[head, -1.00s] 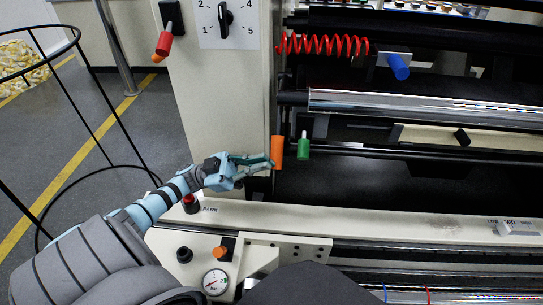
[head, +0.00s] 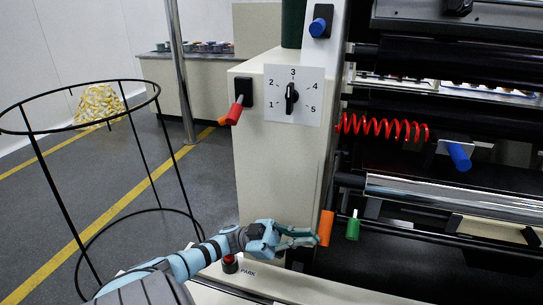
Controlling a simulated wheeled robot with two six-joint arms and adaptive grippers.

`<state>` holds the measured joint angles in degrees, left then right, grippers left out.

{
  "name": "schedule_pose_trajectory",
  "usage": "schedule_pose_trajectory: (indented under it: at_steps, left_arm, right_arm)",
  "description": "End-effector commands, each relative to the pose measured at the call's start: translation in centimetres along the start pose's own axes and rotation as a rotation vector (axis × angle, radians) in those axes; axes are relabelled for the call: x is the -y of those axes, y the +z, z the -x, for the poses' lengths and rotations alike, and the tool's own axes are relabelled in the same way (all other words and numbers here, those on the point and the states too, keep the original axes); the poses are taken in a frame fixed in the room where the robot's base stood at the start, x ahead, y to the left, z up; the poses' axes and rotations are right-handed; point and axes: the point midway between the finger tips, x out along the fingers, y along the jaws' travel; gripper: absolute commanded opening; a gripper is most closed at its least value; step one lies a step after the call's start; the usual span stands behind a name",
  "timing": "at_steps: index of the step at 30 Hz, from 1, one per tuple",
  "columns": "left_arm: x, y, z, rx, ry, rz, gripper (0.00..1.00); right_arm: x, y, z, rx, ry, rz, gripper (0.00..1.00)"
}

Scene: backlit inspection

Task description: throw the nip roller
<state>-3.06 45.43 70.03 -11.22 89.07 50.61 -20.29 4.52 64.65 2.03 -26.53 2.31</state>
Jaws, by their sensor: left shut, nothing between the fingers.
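My left gripper (head: 314,238) is shut and empty. Its fingertips are beside the orange handle (head: 326,228) on the machine, at its left side; I cannot tell whether they touch. A green handle (head: 352,229) hangs just right of the orange one. A long shiny roller (head: 450,196) runs off to the right above the handles. A blue handle (head: 459,156) sticks out in front of the rollers. I cannot tell which handle works the nip roller. My right gripper is not in view.
A dial plate numbered 1 to 5 (head: 293,95), a red lever (head: 235,111) and a blue knob (head: 318,27) are on the machine's housing. A black wire hoop frame (head: 157,96) stands on the floor at left.

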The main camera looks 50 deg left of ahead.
Motion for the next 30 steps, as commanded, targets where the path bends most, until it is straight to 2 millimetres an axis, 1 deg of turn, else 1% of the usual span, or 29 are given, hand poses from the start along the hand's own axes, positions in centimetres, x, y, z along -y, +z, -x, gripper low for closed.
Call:
schedule_pose_trajectory:
  at_steps: [1, 2, 3, 6, 7, 9, 11, 12, 14, 18, 21, 30]
  left_arm:
    - [0.0, -0.7, -0.4, -0.001, 0.001, 0.001, 0.0]
    - [-0.1, -0.9, -0.6, -0.001, 0.002, 0.001, 0.0]
    - [-0.2, -1.5, -1.0, -0.002, 0.004, 0.003, 0.0]
    - [-0.6, -2.6, -1.7, -0.006, 0.01, 0.005, 0.0]
    - [-0.4, -1.9, -0.3, -0.002, 0.007, 0.003, 0.0]
    - [0.1, -1.6, 2.1, 0.0, 0.006, 0.001, 0.0]
    - [0.5, -1.6, 3.9, 0.0, 0.006, 0.0, 0.0]
    - [0.7, -1.6, 5.1, -0.003, 0.007, 0.0, 0.0]
    - [1.1, -1.7, 6.7, -0.003, 0.006, -0.001, 0.0]
    - [1.5, -2.0, 7.8, -0.006, 0.009, 0.002, 0.0]
    - [1.6, -2.2, 8.3, -0.006, 0.009, 0.002, 0.0]
    - [1.7, -2.4, 8.4, -0.007, 0.01, 0.003, 0.0]
  right_arm:
    - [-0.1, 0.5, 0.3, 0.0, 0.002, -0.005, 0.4]
    - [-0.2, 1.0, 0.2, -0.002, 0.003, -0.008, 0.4]
    - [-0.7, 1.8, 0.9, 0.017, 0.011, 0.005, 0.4]
    - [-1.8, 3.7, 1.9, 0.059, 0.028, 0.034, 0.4]
    - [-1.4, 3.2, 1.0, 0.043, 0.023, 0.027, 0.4]
    - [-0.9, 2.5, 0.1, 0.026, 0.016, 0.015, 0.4]
    - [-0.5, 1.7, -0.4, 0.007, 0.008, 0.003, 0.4]
    - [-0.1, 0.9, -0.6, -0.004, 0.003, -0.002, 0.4]
    - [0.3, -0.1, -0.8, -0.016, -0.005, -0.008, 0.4]
    - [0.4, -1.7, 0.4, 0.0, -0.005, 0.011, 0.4]
    - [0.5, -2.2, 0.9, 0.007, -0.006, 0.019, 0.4]
    - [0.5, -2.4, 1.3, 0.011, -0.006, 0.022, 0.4]
